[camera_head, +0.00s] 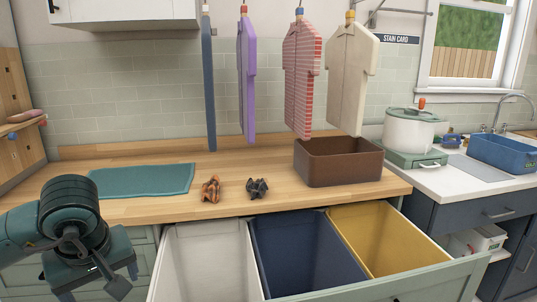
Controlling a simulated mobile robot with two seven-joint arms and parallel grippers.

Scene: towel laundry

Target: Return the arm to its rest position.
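My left arm comes in at the lower left, in front of the counter. Its dark teal gripper (92,291) points down in front of the cabinet. Its two fingers are apart, with nothing seen between them. The gripper is clear of the counter top and to the left of the open drawer. My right arm and gripper are not in view.
A wooden counter (130,211) holds a teal mat (145,180), two small crumpled cloths (210,189) (257,188) and a brown bin (338,168). Garments (303,80) hang above. The open drawer has white (205,260), navy (295,255) and yellow (385,240) bins.

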